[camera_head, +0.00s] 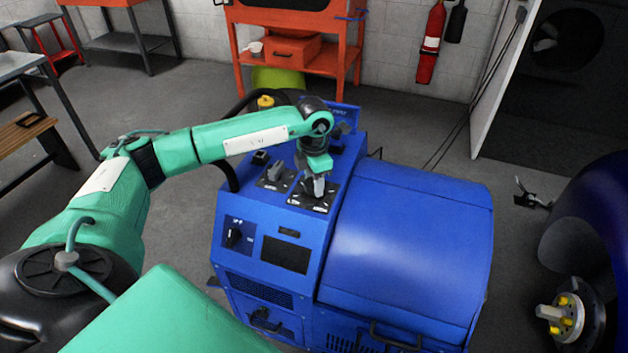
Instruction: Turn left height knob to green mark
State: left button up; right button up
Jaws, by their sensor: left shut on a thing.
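The blue hub dynamometer (410,232) stands in the middle of the view. On its sloped panel are two black plates side by side. The left plate carries a grey knob (276,173) that stands clear of my gripper. My left gripper (318,188) points down at the right plate (299,197) and is shut on the grey knob there, which the fingers mostly hide. I cannot read the labels, so I cannot tell which knob is the left height knob. No green mark can be made out. My right gripper is not in view.
A black rotary switch (235,237) and a dark screen (285,254) are on the front. A yellow-topped button (265,102) and a black hose are behind my forearm. An orange workbench (290,49) stands at the wall. A large dark blue object with a hub (562,318) is at right.

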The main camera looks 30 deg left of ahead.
pick_arm(q)
jog(key=shift+w+r, duration=0.1)
jog(key=o, duration=1)
jog(key=shift+r, duration=0.5)
notch_tip(320, 180, up, 13)
jog(key=shift+f+b, duration=0.1)
jog(key=shift+b, duration=0.4)
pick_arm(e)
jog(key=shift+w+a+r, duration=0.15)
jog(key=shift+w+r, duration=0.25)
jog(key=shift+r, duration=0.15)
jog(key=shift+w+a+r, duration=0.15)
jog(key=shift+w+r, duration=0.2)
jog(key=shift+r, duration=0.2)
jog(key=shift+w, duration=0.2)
